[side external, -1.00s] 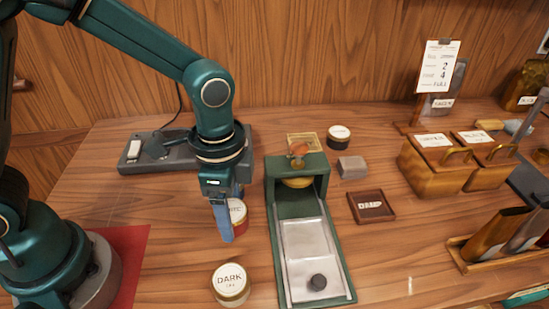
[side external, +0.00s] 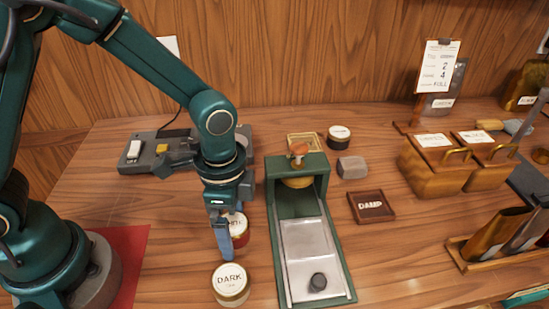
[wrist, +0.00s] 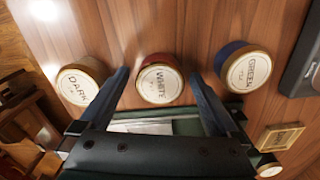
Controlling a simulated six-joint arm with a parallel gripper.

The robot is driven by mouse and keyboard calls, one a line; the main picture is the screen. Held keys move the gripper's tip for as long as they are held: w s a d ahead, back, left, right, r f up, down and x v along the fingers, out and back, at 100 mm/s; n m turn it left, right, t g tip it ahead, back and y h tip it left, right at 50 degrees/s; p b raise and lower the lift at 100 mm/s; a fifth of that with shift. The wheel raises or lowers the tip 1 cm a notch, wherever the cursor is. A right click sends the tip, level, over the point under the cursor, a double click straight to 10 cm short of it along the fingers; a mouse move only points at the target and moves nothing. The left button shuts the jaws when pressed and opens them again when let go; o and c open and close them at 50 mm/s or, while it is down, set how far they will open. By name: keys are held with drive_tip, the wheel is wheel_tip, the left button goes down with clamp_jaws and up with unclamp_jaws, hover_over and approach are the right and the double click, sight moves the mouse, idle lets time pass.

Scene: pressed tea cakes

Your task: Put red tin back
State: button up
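The red tin (side external: 243,238), with a round white lid reading WHITE, stands upright on the table. In the side view my gripper partly hides it. In the wrist view the red tin (wrist: 160,84) shows between my two fingers, with a gap on each side. My gripper (wrist: 158,73) is open there. In the side view my gripper (side external: 226,245) points down close beside the tin, at its left.
The DARK tin (side external: 231,284) stands in front of the red tin. A blue GREEN tin (wrist: 243,68) stands on its other side. The green press (side external: 297,178) with its metal slide is close at the right, and a DAMP tray (side external: 371,206) lies beyond it.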

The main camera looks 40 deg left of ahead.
sight(233, 223)
drive_tip(key=shift+r, duration=0.1)
wheel_tip(233, 223, up, 11)
drive_tip(key=s+a+r+n+t, duration=0.4)
drive_tip(key=s+a+n, duration=0.3)
drive_tip(key=a+n, duration=0.2)
drive_tip(key=shift+n+t, duration=0.8)
drive_tip(key=shift+n, duration=0.3)
drive_tip(key=shift+s, duration=0.1)
idle(0.4)
